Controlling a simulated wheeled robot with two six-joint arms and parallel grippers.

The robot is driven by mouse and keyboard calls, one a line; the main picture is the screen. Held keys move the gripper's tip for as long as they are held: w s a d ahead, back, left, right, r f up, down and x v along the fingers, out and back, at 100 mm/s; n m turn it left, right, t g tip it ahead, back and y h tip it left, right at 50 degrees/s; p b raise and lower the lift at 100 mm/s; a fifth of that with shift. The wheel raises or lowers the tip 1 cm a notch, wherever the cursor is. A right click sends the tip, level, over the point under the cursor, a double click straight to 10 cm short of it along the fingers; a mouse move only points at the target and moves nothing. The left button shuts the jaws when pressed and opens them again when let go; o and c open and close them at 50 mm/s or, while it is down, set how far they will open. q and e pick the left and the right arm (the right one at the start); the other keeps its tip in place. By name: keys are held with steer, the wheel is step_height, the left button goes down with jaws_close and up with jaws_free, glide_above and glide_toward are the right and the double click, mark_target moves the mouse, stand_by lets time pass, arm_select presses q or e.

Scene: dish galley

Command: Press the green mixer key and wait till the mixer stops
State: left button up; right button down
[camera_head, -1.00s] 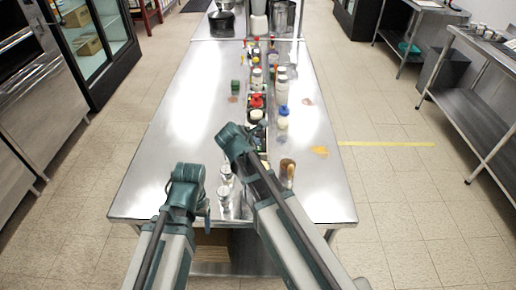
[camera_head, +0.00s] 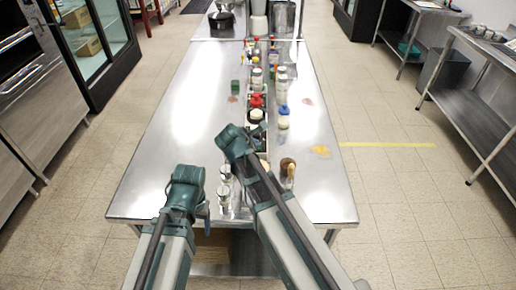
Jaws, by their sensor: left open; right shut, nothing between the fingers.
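A small green block (camera_head: 235,86) stands on the steel table, left of the middle row of bottles. I cannot tell whether it is the green mixer key, and I cannot make out a mixer for certain. My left gripper (camera_head: 206,208) is at the near left part of the table, open, with its fingers mostly hidden by the wrist. My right gripper (camera_head: 230,142) is further up, over the middle of the table beside the row of bottles. It is shut and empty, and its fingertips are hard to make out. Both grippers are well short of the green block.
A steel table (camera_head: 180,130) runs away from me, with a row of bottles and jars along its middle. A red-topped item (camera_head: 257,99), a blue-topped bottle (camera_head: 283,123), shiny shakers (camera_head: 224,195) and a brush pot (camera_head: 287,170) stand there. The left side is mostly clear.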

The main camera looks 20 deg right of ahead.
steer(key=shift+f, duration=0.25)
steer(key=shift+r, duration=0.15)
stand_by(0.4)
steer(key=shift+r+p, duration=0.7)
steer(key=shift+r, duration=0.05)
step_height(320, 180, up, 5)
steer(key=p, duration=0.5)
stand_by(0.6)
